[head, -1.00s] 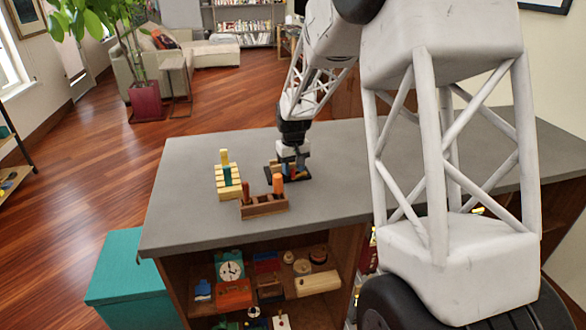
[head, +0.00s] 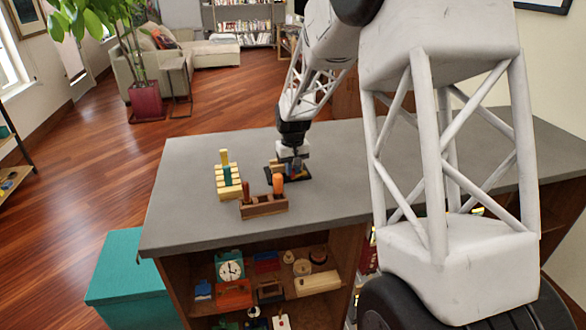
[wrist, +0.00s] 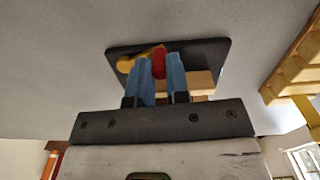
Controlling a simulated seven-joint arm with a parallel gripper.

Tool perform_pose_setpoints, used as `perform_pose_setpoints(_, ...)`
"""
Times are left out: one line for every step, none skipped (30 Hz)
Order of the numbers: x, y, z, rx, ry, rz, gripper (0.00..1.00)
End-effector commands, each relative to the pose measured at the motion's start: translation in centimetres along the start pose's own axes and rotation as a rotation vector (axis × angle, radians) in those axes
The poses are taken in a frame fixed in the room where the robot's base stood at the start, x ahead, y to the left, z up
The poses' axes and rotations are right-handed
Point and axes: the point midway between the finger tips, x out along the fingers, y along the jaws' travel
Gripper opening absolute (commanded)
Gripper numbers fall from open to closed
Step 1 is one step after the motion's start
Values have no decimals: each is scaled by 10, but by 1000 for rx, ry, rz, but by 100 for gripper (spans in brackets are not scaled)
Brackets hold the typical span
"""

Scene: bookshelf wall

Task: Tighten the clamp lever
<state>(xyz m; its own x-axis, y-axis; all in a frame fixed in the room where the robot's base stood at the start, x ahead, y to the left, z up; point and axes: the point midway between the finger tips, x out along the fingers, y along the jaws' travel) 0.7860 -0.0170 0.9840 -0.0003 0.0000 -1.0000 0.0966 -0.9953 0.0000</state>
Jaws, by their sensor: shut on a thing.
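The clamp stands on a dark base plate (head: 300,174) on the grey counter. In the wrist view, the plate (wrist: 210,52) carries a red upright piece (wrist: 159,64), a yellow piece with a rounded end (wrist: 124,64), and a tan wooden block (wrist: 201,82). I cannot tell for certain which part is the lever. My gripper (head: 294,169) points down over the plate. In the wrist view its blue fingers (wrist: 161,60) are shut on the red piece, one on each side. The fingers hide part of the clamp.
A wooden holder with orange and brown pegs (head: 264,206) stands just in front of the plate. A yellow slatted piece (head: 228,181) stands to its left. The grey counter (head: 190,215) is clear at left. Shelves of toys (head: 265,263) lie below, beside a teal box (head: 128,280).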

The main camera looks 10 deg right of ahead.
Motion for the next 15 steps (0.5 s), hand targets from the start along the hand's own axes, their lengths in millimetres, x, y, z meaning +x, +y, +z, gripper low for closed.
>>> perform_pose_setpoints(-1,0,-2,24,2,0,0)
perform_pose_setpoints(-1,0,-3,43,2,0,0)
perform_pose_setpoints(-1,-1,-4,67,1,0,0)
perform_pose_setpoints(0,-1,-4,84,1,0,0)
perform_pose_setpoints(0,-1,-5,102,0,0,0)
perform_pose_setpoints(-1,-1,-6,122,1,0,0)
perform_pose_setpoints(-1,-1,-7,136,1,0,0)
perform_pose_setpoints(-1,-1,-7,147,1,0,0)
perform_pose_setpoints(-1,-1,-8,160,1,0,0)
perform_pose_setpoints(-1,-1,-8,166,1,0,0)
perform_pose_setpoints(-1,-1,-8,170,1,0,0)
perform_pose_setpoints(-1,-1,-8,174,1,0,0)
perform_pose_setpoints(-1,-1,-8,175,1,0,0)
perform_pose_setpoints(-1,-1,-8,175,1,0,0)
perform_pose_setpoints(-1,-1,-8,175,2,0,0)
